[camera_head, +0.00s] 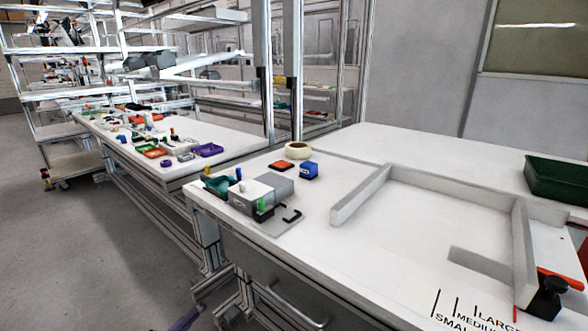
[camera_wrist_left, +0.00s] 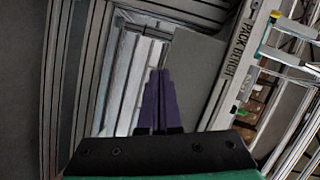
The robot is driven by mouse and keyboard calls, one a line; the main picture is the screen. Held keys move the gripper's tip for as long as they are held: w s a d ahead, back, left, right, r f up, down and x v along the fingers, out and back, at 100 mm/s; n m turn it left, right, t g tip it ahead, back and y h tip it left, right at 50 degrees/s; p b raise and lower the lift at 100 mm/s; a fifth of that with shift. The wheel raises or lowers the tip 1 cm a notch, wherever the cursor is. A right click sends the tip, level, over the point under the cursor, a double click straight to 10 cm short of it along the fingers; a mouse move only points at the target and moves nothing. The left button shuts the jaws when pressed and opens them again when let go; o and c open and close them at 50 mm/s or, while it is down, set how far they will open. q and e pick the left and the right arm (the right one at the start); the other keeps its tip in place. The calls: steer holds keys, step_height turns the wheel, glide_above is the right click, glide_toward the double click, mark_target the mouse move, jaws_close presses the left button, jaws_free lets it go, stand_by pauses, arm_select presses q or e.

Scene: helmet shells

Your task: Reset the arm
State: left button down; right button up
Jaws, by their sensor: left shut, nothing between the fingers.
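My left gripper (camera_wrist_left: 158,75) shows in the left wrist view with its two dark purple fingers together and nothing between them. In the head view only a purple tip of my left gripper (camera_head: 186,319) shows at the bottom edge, low in front of the workbench (camera_head: 345,260) and apart from it. The rest of that arm is out of the picture. My right gripper is not in either view. No helmet shell can be made out.
The bench carries a grey block (camera_head: 262,190), a blue box (camera_head: 309,170), a tape roll (camera_head: 298,150), a white raised frame (camera_head: 362,195) and a green bin (camera_head: 556,180). A second cluttered bench (camera_head: 228,140) stands behind left. Grey floor (camera_head: 80,250) at left is clear.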

arm_select(q)
steer(key=s+f+n+g+y, duration=0.3)
steer(key=s+f+n+g, duration=0.35)
steer(key=f, duration=0.75)
steer(key=s+f+n+g+y, duration=0.35)
steer(key=s+f+n, duration=0.35)
steer(key=s+f, duration=0.6)
steer(key=s+d+f+n+g+h+p, duration=0.15)
steer(key=s+d+f+n+g, duration=0.3)
steer(key=s, duration=0.45)
steer(key=s+a+r+m+p, duration=0.2)
steer(key=s+r+p, duration=0.7)
steer(key=p, duration=0.9)
steer(key=shift+s+r+m+p, duration=0.3)
steer(key=shift+s+r, duration=0.05)
steer(key=shift+r, duration=0.2)
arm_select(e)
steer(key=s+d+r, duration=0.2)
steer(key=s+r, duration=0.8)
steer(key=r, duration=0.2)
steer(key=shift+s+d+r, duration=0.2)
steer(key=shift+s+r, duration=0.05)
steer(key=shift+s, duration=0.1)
arm_select(q)
steer(key=shift+w+d, duration=0.1)
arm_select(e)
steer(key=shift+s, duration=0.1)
